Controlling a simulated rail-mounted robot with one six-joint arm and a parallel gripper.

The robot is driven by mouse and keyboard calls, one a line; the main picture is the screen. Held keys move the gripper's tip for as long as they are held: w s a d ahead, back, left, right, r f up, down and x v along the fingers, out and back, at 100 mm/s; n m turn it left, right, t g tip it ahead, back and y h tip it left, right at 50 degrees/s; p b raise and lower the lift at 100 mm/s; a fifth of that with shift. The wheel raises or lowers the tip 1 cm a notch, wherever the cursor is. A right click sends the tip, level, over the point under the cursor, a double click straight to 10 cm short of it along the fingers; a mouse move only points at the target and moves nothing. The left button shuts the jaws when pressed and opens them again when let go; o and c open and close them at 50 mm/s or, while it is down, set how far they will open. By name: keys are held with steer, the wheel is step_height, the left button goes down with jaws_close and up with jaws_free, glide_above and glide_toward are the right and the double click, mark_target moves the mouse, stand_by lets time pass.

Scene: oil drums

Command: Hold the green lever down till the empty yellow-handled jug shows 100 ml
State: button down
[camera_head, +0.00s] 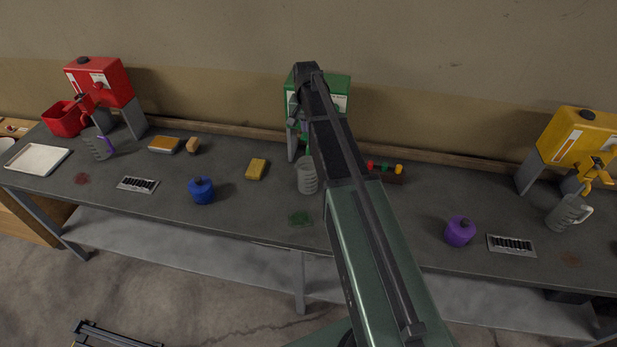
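The green drum (338,90) stands on grey legs at the back middle of the bench, largely covered by my arm. Its lever cannot be made out clearly behind my arm. A clear measuring jug (307,177) stands on the bench below the green drum's front. Its handle is hidden by my arm, so its colour and its level cannot be read. My gripper (294,108) is at the green drum's front left, small and partly hidden. Whether it touches the lever or is open or shut cannot be told.
A red drum (103,80) stands left with a purple-handled jug (98,145). A yellow drum (580,138) stands right with a pale-handled jug (565,213). A blue can (201,190), yellow sponge (256,169) and purple can (460,231) stand on the bench (380,220).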

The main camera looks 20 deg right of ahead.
steer(key=shift+f+b, duration=1.8)
steer(key=shift+f, duration=0.2)
steer(key=shift+r, duration=0.15)
stand_by(1.6)
step_height(320, 180, up, 7)
steer(key=p, duration=0.7)
steer(key=shift+f, duration=0.35)
